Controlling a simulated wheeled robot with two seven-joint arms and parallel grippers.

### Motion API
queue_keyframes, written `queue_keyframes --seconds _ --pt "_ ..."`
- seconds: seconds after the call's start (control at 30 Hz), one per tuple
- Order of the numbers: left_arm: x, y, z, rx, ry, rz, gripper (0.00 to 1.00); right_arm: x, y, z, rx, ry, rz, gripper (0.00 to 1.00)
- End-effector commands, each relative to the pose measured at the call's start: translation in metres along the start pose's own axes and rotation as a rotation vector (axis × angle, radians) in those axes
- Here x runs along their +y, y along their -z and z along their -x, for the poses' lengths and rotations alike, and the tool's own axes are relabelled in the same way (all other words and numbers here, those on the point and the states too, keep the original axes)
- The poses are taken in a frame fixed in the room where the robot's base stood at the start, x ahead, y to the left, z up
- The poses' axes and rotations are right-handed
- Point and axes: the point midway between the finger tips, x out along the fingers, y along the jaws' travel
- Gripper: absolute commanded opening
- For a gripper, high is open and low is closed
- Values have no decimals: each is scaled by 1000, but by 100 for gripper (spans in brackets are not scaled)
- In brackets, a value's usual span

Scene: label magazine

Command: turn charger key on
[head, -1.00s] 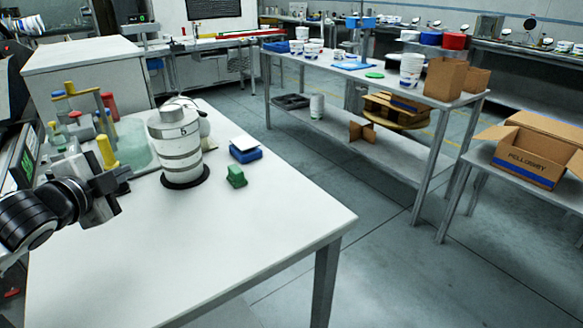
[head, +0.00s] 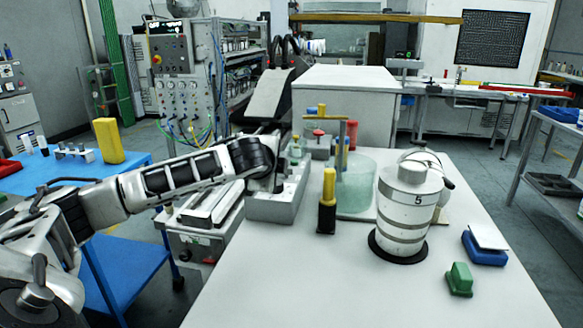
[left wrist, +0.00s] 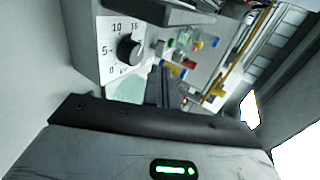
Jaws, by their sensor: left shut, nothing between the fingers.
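My left arm comes in from the left in the head view, its wrist over a grey box at the table's left edge. I cannot make out its fingertips there. In the left wrist view my left gripper (left wrist: 167,86) shows as dark fingers, shut and empty. Left of the fingers in that view is a pale panel (left wrist: 89,72) with a black round knob (left wrist: 129,48) and a scale marked 5, 10, 15. The fingers are apart from the knob. I cannot pick out a key for certain. My right gripper is not in view.
On the white table (head: 330,285) stand a grey-white canister (head: 408,205) marked 5, a yellow-and-black tool (head: 327,205), a green block (head: 459,279) and a blue box (head: 484,252). A control cabinet (head: 180,90) stands behind. The table's front is clear.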

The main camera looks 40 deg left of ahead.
Motion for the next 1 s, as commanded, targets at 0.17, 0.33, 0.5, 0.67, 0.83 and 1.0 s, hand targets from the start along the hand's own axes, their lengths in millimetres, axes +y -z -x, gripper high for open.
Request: queue_keyframes --seconds 0.17,0.33,0.5,0.67,0.83,1.0 --pt "-1 0 -30 0 -1 4 0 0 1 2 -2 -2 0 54" --pt "0 1 -61 0 -2 3 0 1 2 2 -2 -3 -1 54" --pt "0 0 -82 0 -1 1 0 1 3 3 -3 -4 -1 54" --pt "0 1 -90 1 1 0 0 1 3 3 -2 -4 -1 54" --pt "0 0 -91 1 0 -1 0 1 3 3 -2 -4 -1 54" --pt "0 1 -91 1 0 -1 0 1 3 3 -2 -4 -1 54"
